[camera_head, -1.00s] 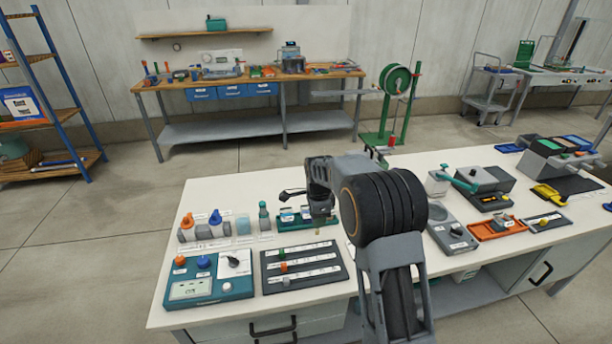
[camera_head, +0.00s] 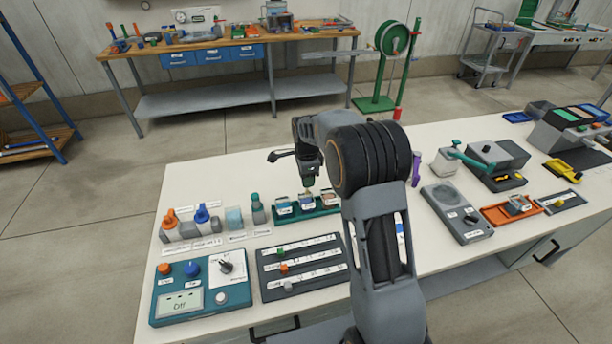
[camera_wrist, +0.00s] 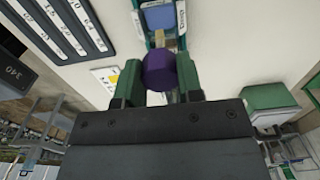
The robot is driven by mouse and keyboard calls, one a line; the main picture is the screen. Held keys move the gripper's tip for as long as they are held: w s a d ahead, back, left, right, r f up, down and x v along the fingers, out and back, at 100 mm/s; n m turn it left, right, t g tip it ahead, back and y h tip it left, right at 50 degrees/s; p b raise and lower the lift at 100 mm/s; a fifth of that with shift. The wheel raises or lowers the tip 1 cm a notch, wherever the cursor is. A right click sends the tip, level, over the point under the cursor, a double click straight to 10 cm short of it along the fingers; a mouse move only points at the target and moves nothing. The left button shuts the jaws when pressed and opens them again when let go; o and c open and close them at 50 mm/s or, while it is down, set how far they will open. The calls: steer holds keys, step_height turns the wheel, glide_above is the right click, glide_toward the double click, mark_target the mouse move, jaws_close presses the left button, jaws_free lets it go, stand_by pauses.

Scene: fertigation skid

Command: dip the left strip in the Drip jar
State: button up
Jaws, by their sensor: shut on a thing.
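My gripper (camera_head: 308,178) is shut on a strip with a round purple grip (camera_wrist: 160,70), held between its green fingers in the wrist view. The strip's tan end (camera_wrist: 160,38) points away from the gripper, toward a blue-topped jar (camera_wrist: 160,17). In the head view, the green rack (camera_head: 270,217) holds a row of three small labelled jars. My gripper is above the middle jar (camera_head: 306,199); the left jar (camera_head: 283,206) and right jar (camera_head: 329,198) stand on either side. I cannot read which label says Drip. I cannot tell whether the strip's end is inside a jar.
A teal control box (camera_head: 203,290) and a dark labelled tray (camera_head: 303,266) lie in front of the rack. Bottles with orange and blue tops (camera_head: 202,222) stand left. A purple upright item (camera_head: 416,168) stands right of my arm, near a grey device (camera_head: 456,213).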

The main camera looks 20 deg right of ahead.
steer(key=shift+a+f+b, duration=0.1)
steer(key=shift+f+b, duration=1.9)
steer(key=shift+f, duration=1.45)
steer(key=shift+r, duration=0.1)
steer(key=shift+r+p, duration=3.05)
steer(key=shift+r, duration=1.2)
